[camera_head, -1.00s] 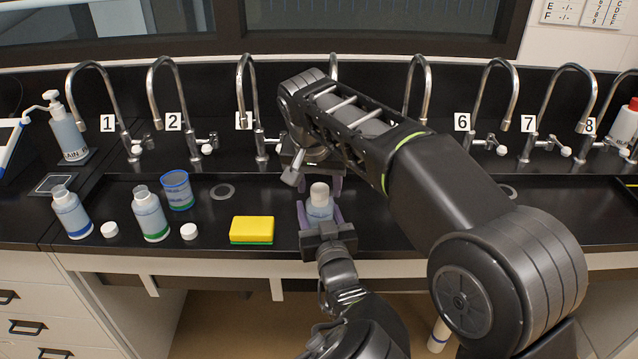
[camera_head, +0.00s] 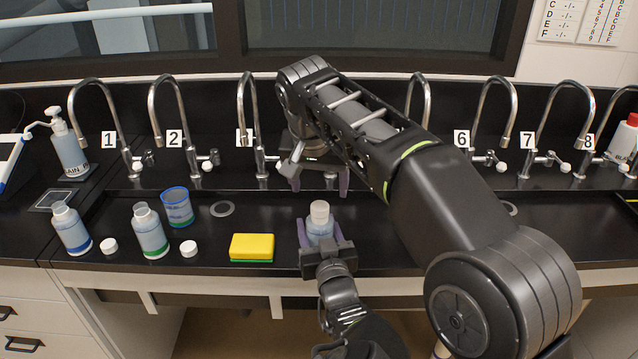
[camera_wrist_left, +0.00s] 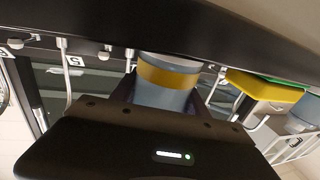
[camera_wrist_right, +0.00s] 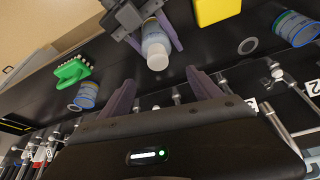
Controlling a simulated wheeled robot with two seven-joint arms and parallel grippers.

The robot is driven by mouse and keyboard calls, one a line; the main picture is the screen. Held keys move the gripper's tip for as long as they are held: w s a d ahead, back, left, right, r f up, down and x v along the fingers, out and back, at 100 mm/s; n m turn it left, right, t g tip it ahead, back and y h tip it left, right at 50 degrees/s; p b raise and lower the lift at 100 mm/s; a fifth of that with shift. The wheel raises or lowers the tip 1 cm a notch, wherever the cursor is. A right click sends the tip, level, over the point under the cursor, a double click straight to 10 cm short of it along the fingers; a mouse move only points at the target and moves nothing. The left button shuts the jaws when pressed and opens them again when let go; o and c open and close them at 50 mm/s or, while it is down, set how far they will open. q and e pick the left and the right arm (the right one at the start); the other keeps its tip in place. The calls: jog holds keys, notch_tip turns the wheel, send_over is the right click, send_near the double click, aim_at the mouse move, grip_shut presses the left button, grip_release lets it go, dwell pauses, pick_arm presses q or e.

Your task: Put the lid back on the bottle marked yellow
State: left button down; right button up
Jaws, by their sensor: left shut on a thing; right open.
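The bottle with a yellow band (camera_wrist_left: 168,76) is held upright by my left gripper (camera_head: 320,236), which is shut around its body. In the head view the bottle (camera_head: 320,224) stands near the sink's front edge. A white lid (camera_head: 319,207) appears to sit on its neck; whether it is tight I cannot tell. The bottle also shows in the right wrist view (camera_wrist_right: 156,50). My right gripper (camera_head: 320,180) is open and empty, behind and above the bottle and apart from it. Its purple fingers (camera_wrist_right: 162,92) are spread.
To the left stand a blue-marked bottle (camera_head: 72,230), a green-marked bottle (camera_head: 150,233), two loose white lids (camera_head: 109,246) (camera_head: 189,249), a blue-rimmed cup (camera_head: 177,208) and a yellow sponge (camera_head: 251,246). Curved taps (camera_head: 243,120) line the back. A green brush (camera_wrist_right: 72,72) shows in the right wrist view.

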jog(key=shift+o, duration=0.4)
jog(key=shift+s+r, duration=0.15)
jog(key=shift+r, duration=0.3)
jog(key=s+a+r, duration=0.2)
jog(key=s, duration=1)
jog(key=shift+s, duration=0.35)
jog(key=shift+a, duration=0.15)
pick_arm(q)
jog(key=shift+c, duration=2.4)
grip_release()
pick_arm(e)
jog(key=shift+f, duration=0.1)
